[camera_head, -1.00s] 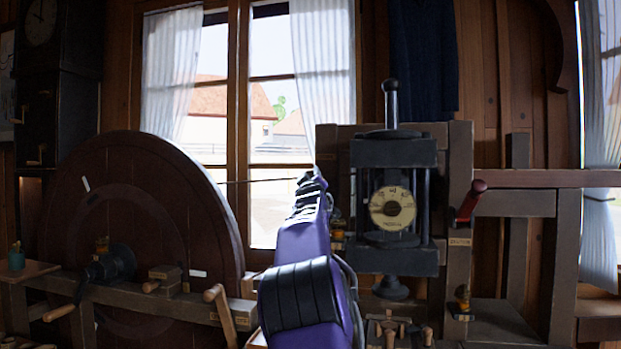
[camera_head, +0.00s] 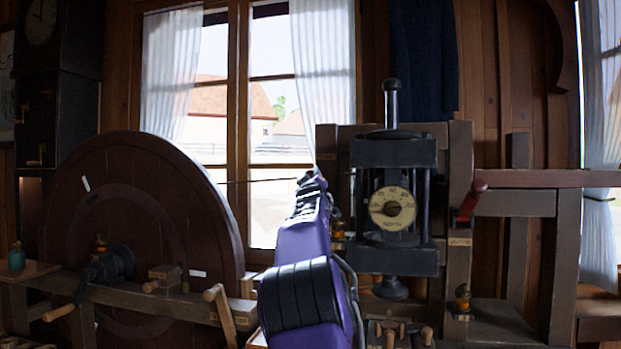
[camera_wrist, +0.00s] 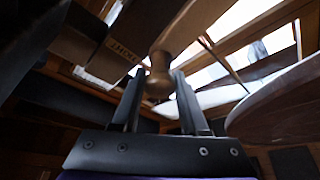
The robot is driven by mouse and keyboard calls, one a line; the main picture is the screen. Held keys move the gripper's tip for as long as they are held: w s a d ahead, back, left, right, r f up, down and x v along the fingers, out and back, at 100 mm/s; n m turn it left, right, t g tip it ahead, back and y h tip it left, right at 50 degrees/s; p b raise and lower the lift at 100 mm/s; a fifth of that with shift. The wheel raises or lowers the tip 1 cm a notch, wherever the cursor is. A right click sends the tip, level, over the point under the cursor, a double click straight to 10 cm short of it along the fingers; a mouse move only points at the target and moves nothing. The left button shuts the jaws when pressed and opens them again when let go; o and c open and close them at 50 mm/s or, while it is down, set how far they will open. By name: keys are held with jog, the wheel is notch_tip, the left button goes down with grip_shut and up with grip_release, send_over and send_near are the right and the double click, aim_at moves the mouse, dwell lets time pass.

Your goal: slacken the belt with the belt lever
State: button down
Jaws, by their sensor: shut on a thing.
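My gripper (camera_wrist: 158,74) has its two fingers on either side of a turned wooden knob (camera_wrist: 160,86) in the wrist view and is shut on it. The knob looks like the end of the belt lever; the rest of the lever is hard to make out. A dark beam beside it bears a label (camera_wrist: 127,78) that seems to read "TIGHT", seen turned. In the head view my purple arm hides the knob, and the hand (camera_head: 311,182) shows only small at its far end, left of the press-like frame with a dial (camera_head: 392,208).
A large dark wheel (camera_head: 140,200) stands at the left, behind a bench rail with a crank (camera_head: 100,270). A red-handled lever (camera_head: 470,202) is on the right post. A wooden handle (camera_head: 218,305) stands low, close left of my arm.

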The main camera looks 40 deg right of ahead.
jog(key=shift+w, duration=0.1)
jog(key=shift+w+a+n+p, duration=0.35)
jog(key=shift+n, duration=0.15)
jog(key=w+a+f+n+y+p, duration=0.3)
jog(key=w+a+f+n+p, duration=0.1)
jog(key=w+a+n, duration=0.1)
jog(key=shift+w+a+f+n+g, duration=0.15)
jog(key=shift+w+f+n+g, duration=0.35)
jog(key=shift+n, duration=0.6)
jog(key=shift+w, duration=0.1)
jog(key=shift+c, duration=2.4)
grip_release()
jog(key=shift+y, duration=0.3)
jog(key=shift+o, duration=0.2)
jog(key=shift+r, duration=0.1)
